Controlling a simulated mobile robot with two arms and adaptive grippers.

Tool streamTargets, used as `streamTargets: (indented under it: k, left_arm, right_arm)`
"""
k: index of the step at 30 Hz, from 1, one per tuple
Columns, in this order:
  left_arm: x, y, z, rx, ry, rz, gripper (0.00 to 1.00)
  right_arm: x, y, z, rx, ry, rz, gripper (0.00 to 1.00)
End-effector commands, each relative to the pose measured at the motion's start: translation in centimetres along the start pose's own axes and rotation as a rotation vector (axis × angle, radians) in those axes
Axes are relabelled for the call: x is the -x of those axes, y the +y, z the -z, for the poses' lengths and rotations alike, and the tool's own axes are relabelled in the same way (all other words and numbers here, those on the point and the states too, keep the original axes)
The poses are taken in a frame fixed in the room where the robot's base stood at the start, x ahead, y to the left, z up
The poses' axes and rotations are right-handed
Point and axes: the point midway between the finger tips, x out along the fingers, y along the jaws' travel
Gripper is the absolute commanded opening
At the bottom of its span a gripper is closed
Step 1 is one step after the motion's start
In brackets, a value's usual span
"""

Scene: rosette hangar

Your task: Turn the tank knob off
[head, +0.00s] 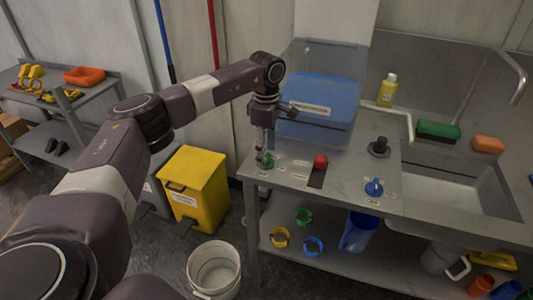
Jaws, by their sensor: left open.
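My left gripper (262,158) points down at the left front corner of the steel counter, right at a small green knob (267,162). Its jaws are open; whether they touch the knob I cannot tell. A red-topped control (320,161) stands on a dark slot to the right. A blue knob (374,187) sits near the counter's front edge. A blue tank (325,94) with a white label stands behind the knobs, partly hidden by my left wrist. The labels by the knobs are too small to read, so which is the tank knob I cannot tell. My right gripper is not in view.
A black fitting (379,147) and a yellow bottle (387,90) stand right of the tank. A yellow bin (194,184) and a white bucket (214,270) stand on the floor left of the counter.

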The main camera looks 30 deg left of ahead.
Motion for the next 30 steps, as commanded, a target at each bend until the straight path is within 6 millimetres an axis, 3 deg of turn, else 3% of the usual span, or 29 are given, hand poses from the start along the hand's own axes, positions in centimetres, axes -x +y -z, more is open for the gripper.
streamTargets:
  k: [9, 15, 21, 30]
  left_arm:
    - [6.8, 0.1, -0.1, 0.000, -0.003, -0.007, 0.54]
    - [9.9, 0.1, 0.0, 0.000, -0.001, -0.005, 0.54]
    - [10.9, 0.1, 0.0, -0.001, -0.001, -0.003, 0.54]
    - [11.0, 0.1, 0.0, -0.001, -0.001, -0.003, 0.54]
  right_arm:
    - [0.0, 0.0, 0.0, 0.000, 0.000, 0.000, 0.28]
    - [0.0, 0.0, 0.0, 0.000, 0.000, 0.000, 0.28]
    - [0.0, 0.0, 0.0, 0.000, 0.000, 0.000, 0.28]
    - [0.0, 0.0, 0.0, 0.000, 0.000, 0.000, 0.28]
